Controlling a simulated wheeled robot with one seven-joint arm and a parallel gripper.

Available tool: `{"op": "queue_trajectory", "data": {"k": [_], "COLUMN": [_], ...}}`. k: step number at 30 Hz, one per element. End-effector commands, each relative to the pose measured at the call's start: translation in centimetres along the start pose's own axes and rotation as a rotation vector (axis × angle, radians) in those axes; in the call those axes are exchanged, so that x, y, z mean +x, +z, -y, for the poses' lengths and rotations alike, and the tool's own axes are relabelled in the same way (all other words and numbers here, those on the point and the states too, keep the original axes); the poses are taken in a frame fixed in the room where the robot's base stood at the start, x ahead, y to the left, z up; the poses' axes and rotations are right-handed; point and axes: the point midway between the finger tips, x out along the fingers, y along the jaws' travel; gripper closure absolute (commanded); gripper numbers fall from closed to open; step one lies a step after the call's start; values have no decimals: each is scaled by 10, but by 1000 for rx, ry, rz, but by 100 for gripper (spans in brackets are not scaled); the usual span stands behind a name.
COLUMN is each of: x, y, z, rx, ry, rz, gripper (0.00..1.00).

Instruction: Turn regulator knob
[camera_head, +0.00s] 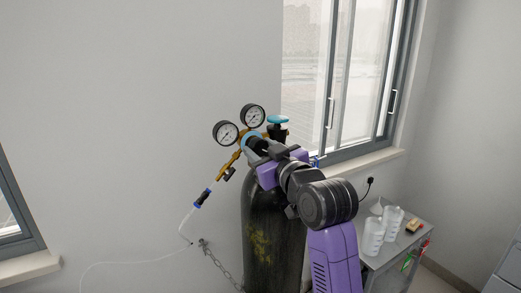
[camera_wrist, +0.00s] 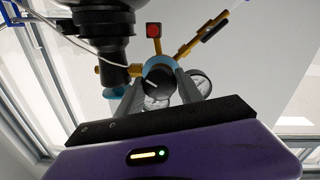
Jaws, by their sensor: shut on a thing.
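The regulator with two round gauges (camera_head: 226,132) sits at the top of a dark gas cylinder (camera_head: 262,225) in the head view. The fingers are shut on the knob, one on each side. The two gauges also show behind the fingers. A blue valve handwheel (camera_head: 278,120) is on top of the cylinder, just behind my gripper.
A clear hose (camera_head: 188,222) runs from the regulator down to the left. A chain (camera_head: 218,262) hangs beside the cylinder. A small table (camera_head: 385,258) with white bottles (camera_head: 374,236) stands at the right. A window with a sill is behind.

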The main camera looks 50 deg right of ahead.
Motion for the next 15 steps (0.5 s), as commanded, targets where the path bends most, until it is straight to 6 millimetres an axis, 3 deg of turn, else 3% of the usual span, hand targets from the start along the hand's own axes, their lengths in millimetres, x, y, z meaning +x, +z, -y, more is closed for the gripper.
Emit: {"op": "queue_trajectory", "data": {"k": [8, 15], "x": [0, 0], "y": [0, 1], "z": [0, -1], "rx": [-33, -161], "ry": [1, 4], "rz": [-2, -11], "gripper": [98, 98]}}
